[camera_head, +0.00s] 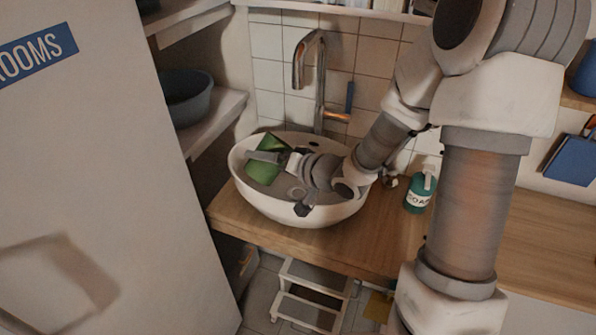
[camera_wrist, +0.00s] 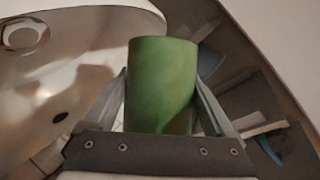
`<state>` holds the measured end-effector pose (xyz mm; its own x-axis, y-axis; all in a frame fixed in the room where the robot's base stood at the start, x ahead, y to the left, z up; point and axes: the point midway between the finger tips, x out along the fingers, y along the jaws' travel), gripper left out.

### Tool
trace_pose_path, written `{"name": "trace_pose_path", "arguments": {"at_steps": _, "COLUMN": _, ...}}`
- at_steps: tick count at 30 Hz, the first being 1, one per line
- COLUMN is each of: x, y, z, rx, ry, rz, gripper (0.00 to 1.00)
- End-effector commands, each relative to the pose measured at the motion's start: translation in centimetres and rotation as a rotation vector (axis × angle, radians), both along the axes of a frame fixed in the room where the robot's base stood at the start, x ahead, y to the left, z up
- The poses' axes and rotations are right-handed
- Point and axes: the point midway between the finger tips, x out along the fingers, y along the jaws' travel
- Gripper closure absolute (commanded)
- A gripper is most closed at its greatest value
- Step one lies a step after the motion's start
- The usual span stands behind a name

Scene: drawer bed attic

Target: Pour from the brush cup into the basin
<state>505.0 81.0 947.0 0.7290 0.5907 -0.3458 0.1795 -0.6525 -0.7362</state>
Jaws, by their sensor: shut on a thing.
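The green brush cup (camera_head: 264,160) is over the white basin (camera_head: 288,213) in the head view. It is tilted well over, close to the basin's left inner side. My gripper (camera_head: 268,157) is shut on the cup. In the wrist view the cup (camera_wrist: 162,88) stands between the two fingers of my gripper (camera_wrist: 162,100), one on each side. The inside of the cup is hidden, so I cannot tell what it holds. The basin (camera_wrist: 70,70) fills the left of the wrist view.
The basin stands on a wooden counter (camera_head: 375,235). A tall tap (camera_head: 319,85) rises behind it. A green soap bottle (camera_head: 420,190) stands to the right. Shelves with a grey bowl (camera_head: 186,98) and a white door (camera_head: 100,190) are on the left. A white step stool (camera_head: 310,295) is below.

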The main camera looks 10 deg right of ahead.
Motion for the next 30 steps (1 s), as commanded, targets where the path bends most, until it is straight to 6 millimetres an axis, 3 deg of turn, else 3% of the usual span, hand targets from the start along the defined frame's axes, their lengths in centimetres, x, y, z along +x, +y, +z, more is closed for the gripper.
{"name": "trace_pose_path", "arguments": {"at_steps": 30, "x": 0.01, "y": 0.07, "z": 0.69, "rx": 0.125, "ry": 0.060, "rz": 0.000, "gripper": 0.83}}
